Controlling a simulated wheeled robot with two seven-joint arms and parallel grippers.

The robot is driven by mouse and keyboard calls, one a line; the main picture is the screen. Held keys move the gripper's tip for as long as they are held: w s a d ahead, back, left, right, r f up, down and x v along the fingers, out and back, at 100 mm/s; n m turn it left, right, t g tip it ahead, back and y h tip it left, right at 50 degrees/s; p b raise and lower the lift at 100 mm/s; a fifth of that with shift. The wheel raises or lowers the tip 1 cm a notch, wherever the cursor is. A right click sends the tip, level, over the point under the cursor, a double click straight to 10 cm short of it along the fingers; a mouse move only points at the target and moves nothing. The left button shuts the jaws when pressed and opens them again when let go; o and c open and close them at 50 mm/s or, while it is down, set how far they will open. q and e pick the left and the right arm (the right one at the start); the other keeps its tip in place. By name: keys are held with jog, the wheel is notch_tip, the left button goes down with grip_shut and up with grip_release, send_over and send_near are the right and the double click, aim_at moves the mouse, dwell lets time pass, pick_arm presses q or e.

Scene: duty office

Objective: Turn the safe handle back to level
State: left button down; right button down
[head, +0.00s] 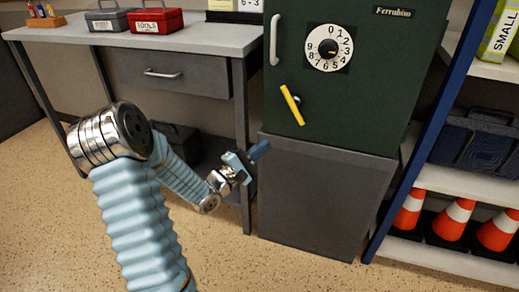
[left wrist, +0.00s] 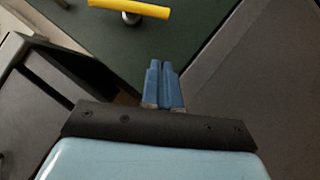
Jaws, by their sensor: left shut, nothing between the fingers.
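The dark green safe (head: 370,100) stands on a grey pedestal. The handle also shows at the top edge of the left wrist view (left wrist: 130,8), partly cut off. A white numbered dial (head: 329,47) is above and right of the handle. My left gripper (head: 260,150) is shut and empty, below and left of the handle and apart from it. Its blue fingers are together in the left wrist view (left wrist: 163,85). My right gripper is not in view.
A grey desk (head: 190,35) with a drawer stands left of the safe, carrying a red toolbox (head: 156,20) and a grey box (head: 108,20). A blue-framed shelf (head: 412,140) on the right holds traffic cones (head: 455,219) and a dark blue case (head: 475,140). The floor in front is clear.

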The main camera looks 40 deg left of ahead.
pick_arm(q)
jog(key=w+d+r, duration=0.3)
jog(key=w+d, duration=0.1)
jog(key=w, duration=0.3)
jog(key=shift+w+d+r+p, duration=0.15)
jog(key=shift+w+r+p, duration=0.05)
jog(key=shift+r+p, duration=0.2)
jog(key=shift+w+d+n, duration=0.1)
jog(key=shift+d+n, duration=0.2)
jog(key=shift+n, duration=0.3)
jog(key=d+r+n+t+y+b, duration=0.1)
jog(key=n+y+b, duration=0.1)
jog(key=n, duration=0.2)
jog(key=w+d+r+n+t+y+b, duration=0.1)
jog(key=d+n+y, duration=0.1)
jog(key=n+y, duration=0.1)
jog(key=d+r+n+t+y+b, duration=0.1)
jog(key=d+n+y+b, duration=0.1)
jog(key=n, duration=0.3)
jog(key=shift+w+r+n+y+b, duration=0.1)
jog(key=shift+w+n+y+b, duration=0.25)
jog(key=shift+y, duration=0.25)
jog(key=shift+r, duration=0.2)
